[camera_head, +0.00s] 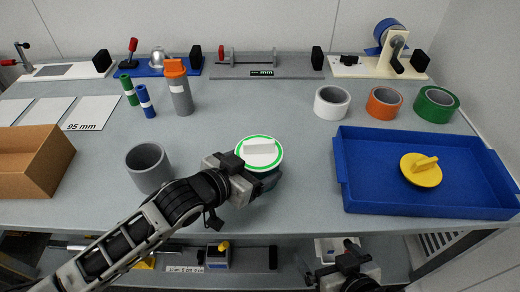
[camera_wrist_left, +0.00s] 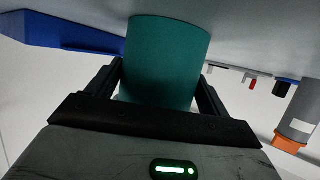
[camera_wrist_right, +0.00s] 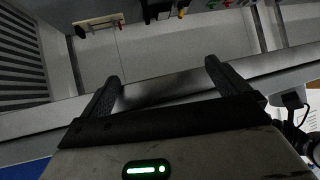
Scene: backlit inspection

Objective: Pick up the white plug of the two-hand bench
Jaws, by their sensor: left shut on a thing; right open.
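The white plug (camera_head: 258,147) is a white disc with a green ring and a raised white bar handle, at the middle of the bench in the head view. My left gripper (camera_head: 262,180) is at its near side, below the disc. In the left wrist view its jaws are shut on a green cylinder (camera_wrist_left: 166,60). This cylinder appears to be directly under the plug; whether the two are joined is hidden. My right gripper (camera_wrist_right: 162,75) is open and empty. In the head view the right gripper (camera_head: 340,272) is low, in front of the bench's near edge.
A blue tray (camera_head: 350,195) holding a yellow plug (camera_head: 420,173) stands right. A grey cup (camera_head: 148,166) and a cardboard box (camera_head: 30,172) are left. Tape rolls (camera_head: 384,103) and fixtures line the back. A lower shelf (camera_head: 290,262) shows below the front edge.

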